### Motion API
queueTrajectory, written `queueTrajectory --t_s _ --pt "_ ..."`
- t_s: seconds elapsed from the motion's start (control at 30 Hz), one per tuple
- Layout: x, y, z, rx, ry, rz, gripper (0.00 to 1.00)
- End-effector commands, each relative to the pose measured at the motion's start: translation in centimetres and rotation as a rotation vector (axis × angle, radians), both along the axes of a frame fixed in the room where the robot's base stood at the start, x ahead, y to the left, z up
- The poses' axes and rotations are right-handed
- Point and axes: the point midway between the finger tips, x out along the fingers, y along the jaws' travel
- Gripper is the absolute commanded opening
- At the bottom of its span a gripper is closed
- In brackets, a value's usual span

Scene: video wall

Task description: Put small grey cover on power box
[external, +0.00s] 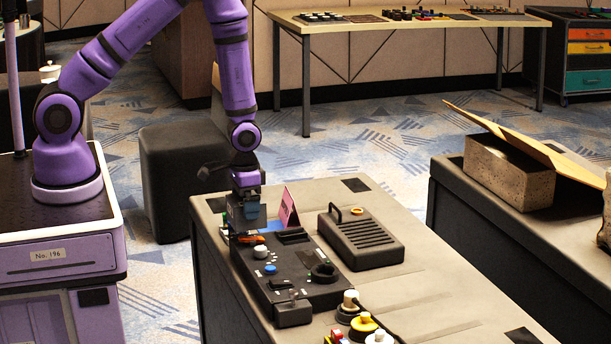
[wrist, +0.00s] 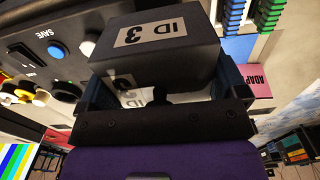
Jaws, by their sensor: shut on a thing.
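In the wrist view my gripper (wrist: 160,84) is shut on a dark grey, box-shaped piece with a white label reading "ID 3", which looks like the small grey cover (wrist: 182,58). A dark slatted box with a handle and a yellow-orange knob, possibly the power box (external: 362,240), stands to the right of the gripper.
A pink sign (external: 289,208) stands just right of my gripper. The panel's knobs and buttons show in the wrist view. Yellow and white knobbed parts (external: 362,325) crowd the panel's near end. A green and blue comb-like strip (wrist: 236,22) is close.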

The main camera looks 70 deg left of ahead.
Motion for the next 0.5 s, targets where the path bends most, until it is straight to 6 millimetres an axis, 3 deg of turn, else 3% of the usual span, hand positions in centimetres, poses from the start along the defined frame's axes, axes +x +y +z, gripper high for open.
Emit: queueTrajectory --t_s 0.1,0.23,0.5 --pt "4.5 -0.4 -0.1 0.000 -0.005 0.000 0.67" --pt "8.6 -0.9 0.1 0.000 -0.004 -0.001 0.67" --pt "13.0 -1.3 0.6 -0.001 -0.001 -0.001 0.67"
